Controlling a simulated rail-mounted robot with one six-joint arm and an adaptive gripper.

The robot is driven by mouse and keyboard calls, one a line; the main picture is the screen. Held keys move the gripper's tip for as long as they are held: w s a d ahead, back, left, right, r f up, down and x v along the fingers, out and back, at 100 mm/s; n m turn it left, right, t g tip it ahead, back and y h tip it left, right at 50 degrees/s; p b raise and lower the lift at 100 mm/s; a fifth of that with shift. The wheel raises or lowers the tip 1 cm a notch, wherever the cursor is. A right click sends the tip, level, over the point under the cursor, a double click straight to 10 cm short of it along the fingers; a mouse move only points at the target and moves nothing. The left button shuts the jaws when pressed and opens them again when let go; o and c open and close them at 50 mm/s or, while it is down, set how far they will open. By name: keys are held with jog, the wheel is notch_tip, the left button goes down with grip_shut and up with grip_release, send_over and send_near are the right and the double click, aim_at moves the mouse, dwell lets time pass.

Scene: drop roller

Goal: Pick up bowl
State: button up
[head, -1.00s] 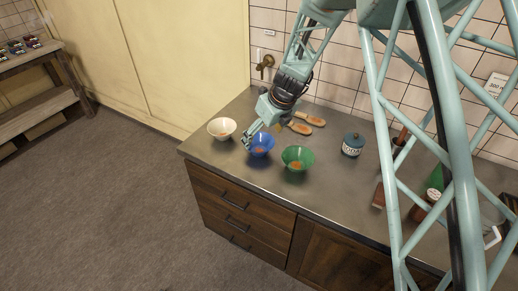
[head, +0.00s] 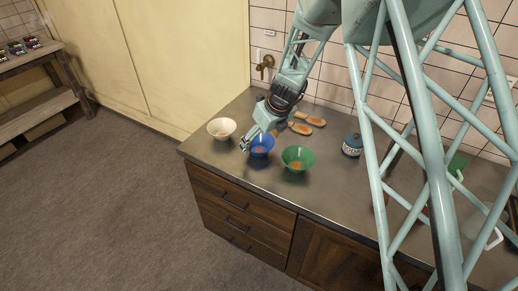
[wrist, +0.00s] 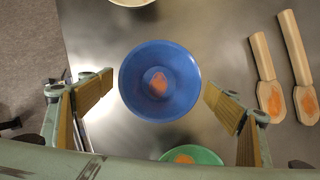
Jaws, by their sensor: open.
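Three bowls stand in a row on the counter: a white bowl (head: 221,128), a blue bowl (head: 262,146) and a green bowl (head: 298,159). The task does not say which bowl. My gripper (head: 258,139) is over the blue bowl in the head view and partly covers it. In the wrist view the blue bowl (wrist: 160,82) lies between the two open fingers of my gripper (wrist: 158,105), with an orange mark in its bottom. The fingers look apart from its rim and hold nothing. The white bowl (wrist: 131,2) and green bowl (wrist: 192,156) are cut off or partly hidden there.
Two wooden pieces with orange marks (wrist: 268,85) lie on the counter (head: 240,185) beside the bowls. A blue-green jar (head: 352,146) stands to the right. A tap (head: 265,65) is on the tiled wall behind. The counter's front edge is close to the bowls.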

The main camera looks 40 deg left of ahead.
aim_at(259, 147)
jog(key=shift+x, duration=1.4)
jog(key=c, duration=1)
